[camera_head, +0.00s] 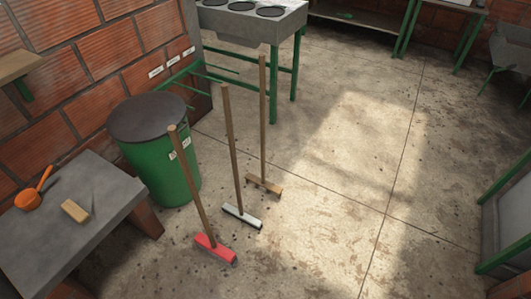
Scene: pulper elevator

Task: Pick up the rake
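Three long-handled tools stand upright on the floor in the middle of the view. The nearest has a red head (215,248) and a wooden handle leaning to the left. The middle one has a white head (241,216) with a dark lower edge. The farthest has a plain wooden crossbar head (264,185) and an almost upright handle; it looks most like a rake, though I cannot make out teeth. Nothing holds the tools that I can see. Neither of my grippers is in view.
A green bin (163,168) with a dark lid stands left of the tools. A grey bench (88,207) at left holds an orange ladle (30,198) and a small tan block (75,211). A green-legged counter (250,27) stands behind. The floor (345,175) to the right is clear.

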